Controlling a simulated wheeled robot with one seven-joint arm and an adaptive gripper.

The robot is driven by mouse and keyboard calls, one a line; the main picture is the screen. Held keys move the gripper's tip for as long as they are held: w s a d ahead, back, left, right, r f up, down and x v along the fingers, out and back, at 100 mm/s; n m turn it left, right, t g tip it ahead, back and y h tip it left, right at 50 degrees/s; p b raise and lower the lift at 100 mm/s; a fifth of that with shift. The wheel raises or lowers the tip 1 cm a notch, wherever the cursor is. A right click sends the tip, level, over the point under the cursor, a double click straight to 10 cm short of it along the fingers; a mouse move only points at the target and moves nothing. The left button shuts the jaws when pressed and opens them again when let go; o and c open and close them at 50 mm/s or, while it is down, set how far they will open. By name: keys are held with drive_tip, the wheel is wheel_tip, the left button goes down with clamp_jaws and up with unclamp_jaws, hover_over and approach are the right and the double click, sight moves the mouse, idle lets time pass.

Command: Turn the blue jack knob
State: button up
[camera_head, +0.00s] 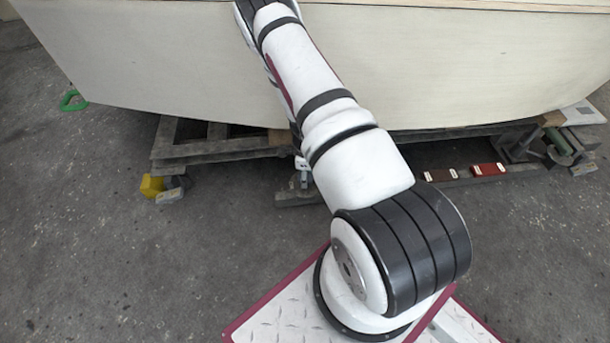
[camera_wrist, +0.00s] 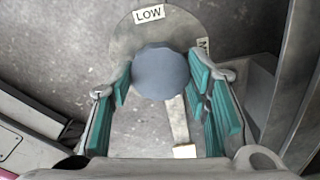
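The blue-grey round jack knob (camera_wrist: 160,73) shows in the wrist view, in front of a grey disc (camera_wrist: 125,38) with a "LOW" label (camera_wrist: 148,13) at its top. A second label (camera_wrist: 203,46), partly hidden, sits at the disc's right. My gripper (camera_wrist: 160,75) has its teal-padded fingers spread, one on each side of the knob. The fingertips are very close to the knob's edges; I cannot tell whether they touch. In the head view my arm hides the gripper and the knob.
The pale plywood hull (camera_head: 180,60) rests on a grey metal frame (camera_head: 195,150). A yellow block (camera_head: 151,186) lies at left, a green ring (camera_head: 72,101) farther left. Dark red blocks (camera_head: 488,169) lie at right. A grey bar (camera_wrist: 300,70) stands right of the gripper. Open floor lies in front.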

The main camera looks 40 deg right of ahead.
drive_tip(key=shift+m, duration=0.3)
drive_tip(key=m+p, duration=0.1)
drive_tip(key=m, duration=0.2)
drive_tip(key=shift+r+m+p, duration=0.1)
drive_tip(key=shift+m+p, duration=0.2)
drive_tip(key=m+p, duration=0.1)
drive_tip(key=m, duration=0.3)
drive_tip(key=shift+m, duration=0.3)
drive_tip(key=m, duration=0.4)
drive_tip(key=shift+p, duration=0.35)
drive_tip(key=shift+m, duration=2.5)
drive_tip(key=o, duration=1.2)
drive_tip(key=shift+c, duration=0.2)
